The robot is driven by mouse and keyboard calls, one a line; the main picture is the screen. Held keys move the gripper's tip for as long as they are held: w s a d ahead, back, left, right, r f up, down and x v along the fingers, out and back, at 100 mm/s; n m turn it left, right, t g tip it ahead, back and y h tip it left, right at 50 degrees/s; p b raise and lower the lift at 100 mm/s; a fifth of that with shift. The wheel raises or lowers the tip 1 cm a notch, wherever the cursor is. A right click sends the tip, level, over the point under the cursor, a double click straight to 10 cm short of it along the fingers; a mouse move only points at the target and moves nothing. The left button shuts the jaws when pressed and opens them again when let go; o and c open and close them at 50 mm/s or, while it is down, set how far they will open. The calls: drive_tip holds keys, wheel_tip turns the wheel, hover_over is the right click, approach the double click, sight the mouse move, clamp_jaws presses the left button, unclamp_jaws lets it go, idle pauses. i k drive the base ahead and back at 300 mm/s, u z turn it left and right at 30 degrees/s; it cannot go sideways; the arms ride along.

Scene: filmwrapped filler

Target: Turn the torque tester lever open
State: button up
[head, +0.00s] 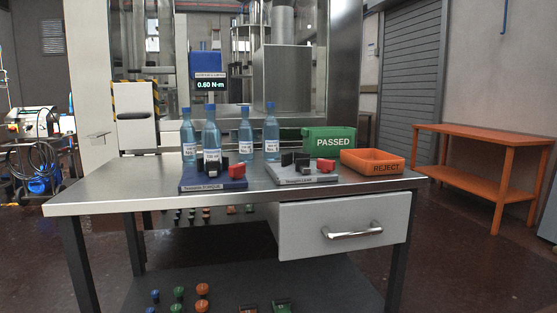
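Two small fixtures stand on the metal table, and I cannot tell for sure from their small labels which is the torque tester. The left fixture has a blue base (213,186), black jaws and a red part (236,181) at its right. A blue-capped bottle (211,134) stands at its back, and I cannot tell if it is between the jaws. The right fixture has a grey base (303,179), black blocks (295,160) and a red part (326,165). Whether either red part is a lever, open or shut, is too small to tell. My gripper is not in view.
More blue-capped bottles (272,137) stand behind the fixtures on the table (110,187). A green PASSED bin (328,140) and an orange REJECT tray (372,162) are at the right. A blue display (207,78) reads 0.60 N·m. The table's left end is clear.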

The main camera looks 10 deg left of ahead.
sight(236, 172)
drive_tip(key=z, duration=0.05)
drive_tip(key=i, duration=0.65)
drive_tip(key=u, duration=0.7)
drive_tip(key=i, duration=0.55)
drive_tip(key=u, duration=0.6)
